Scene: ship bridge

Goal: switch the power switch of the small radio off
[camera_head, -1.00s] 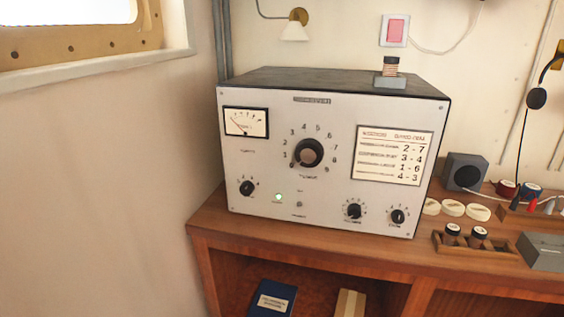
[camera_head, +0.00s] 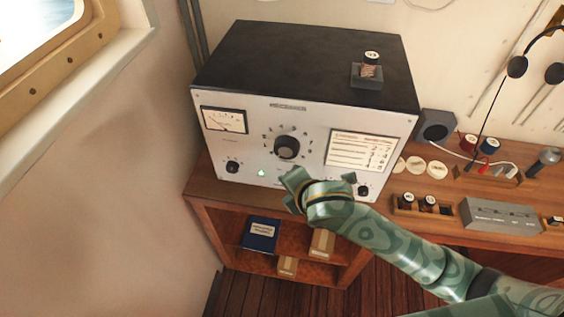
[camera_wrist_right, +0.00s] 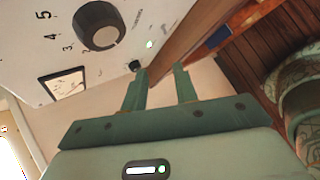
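The radio (camera_head: 300,75) is a box with a black top and pale front panel on the wooden desk. Its panel has a meter, a large dial knob (camera_head: 286,147), smaller knobs and a green lamp (camera_head: 262,173) that is lit. My right gripper (camera_head: 291,190) is in front of the panel's lower middle, just right of the lamp, hiding that part; I cannot make out the power switch. In the right wrist view the gripper (camera_wrist_right: 160,74) has its fingers apart with nothing between them. The panel (camera_wrist_right: 115,60) lies beyond them, with the lamp (camera_wrist_right: 150,44) lit. My left gripper is not in view.
A spool on a block (camera_head: 367,72) stands on the radio. Right of it are a dark speaker (camera_head: 437,126), pale discs (camera_head: 437,169) and a grey box (camera_head: 500,216). A blue book (camera_head: 261,234) and small boxes are on the shelf below. A wall stands left.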

